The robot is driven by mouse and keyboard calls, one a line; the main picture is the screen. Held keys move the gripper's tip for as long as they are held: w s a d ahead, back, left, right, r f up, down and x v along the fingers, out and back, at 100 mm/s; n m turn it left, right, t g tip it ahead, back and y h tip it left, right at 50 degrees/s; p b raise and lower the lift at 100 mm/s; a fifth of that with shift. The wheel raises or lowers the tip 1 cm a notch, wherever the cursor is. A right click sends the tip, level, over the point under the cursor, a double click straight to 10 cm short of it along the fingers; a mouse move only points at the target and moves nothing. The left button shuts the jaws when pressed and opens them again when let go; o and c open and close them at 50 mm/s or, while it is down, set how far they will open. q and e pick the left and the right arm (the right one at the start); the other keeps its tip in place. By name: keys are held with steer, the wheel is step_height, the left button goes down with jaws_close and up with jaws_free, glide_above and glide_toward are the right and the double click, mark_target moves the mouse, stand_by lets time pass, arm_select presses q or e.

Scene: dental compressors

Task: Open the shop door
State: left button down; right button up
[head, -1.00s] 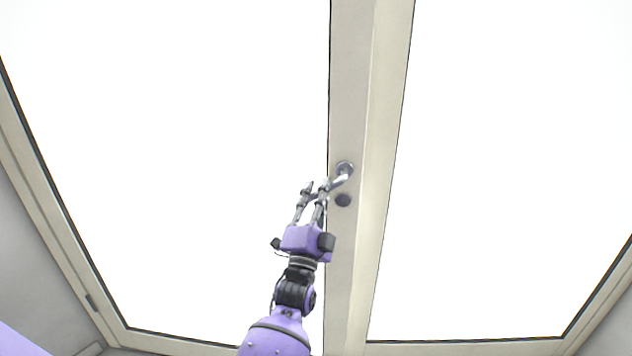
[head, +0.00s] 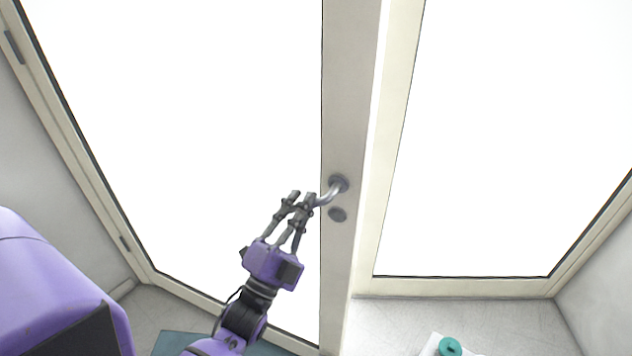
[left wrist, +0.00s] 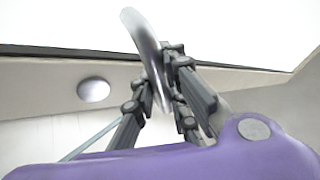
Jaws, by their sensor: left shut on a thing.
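The shop door is the left glazed leaf, with a pale frame (head: 345,110) and a bright, featureless pane. It stands ajar, its handle side swung toward me, with a thin bright gap along its right edge. Its curved metal lever handle (head: 332,190) sits on that stile, above a round lock plate (head: 338,214). My left gripper (head: 301,197) is shut on the free end of the lever. In the left wrist view the lever (left wrist: 147,50) passes between the dark fingers (left wrist: 158,95). My right gripper is not in view.
A fixed glazed panel with a pale frame (head: 450,287) stands right of the door. On the floor (head: 390,325) at the lower right lie a teal round thing (head: 450,346) and something white. A teal surface (head: 172,343) shows at the lower left. Hinges (head: 124,243) are on the left side.

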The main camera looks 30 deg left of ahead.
arm_select(q)
steer(key=s+m+h, duration=0.1)
steer(key=s+h, duration=0.1)
steer(key=s, duration=0.6)
steer(key=shift+s+f, duration=0.35)
steer(key=shift+s, duration=0.05)
steer(key=c, duration=1.7)
jaws_free()
steer(key=shift+r, duration=0.15)
steer(key=shift+c, duration=0.2)
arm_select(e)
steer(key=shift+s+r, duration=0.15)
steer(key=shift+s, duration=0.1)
arm_select(q)
steer(key=v, duration=1.2)
steer(key=shift+r, duration=0.15)
steer(key=shift+s+a, duration=0.1)
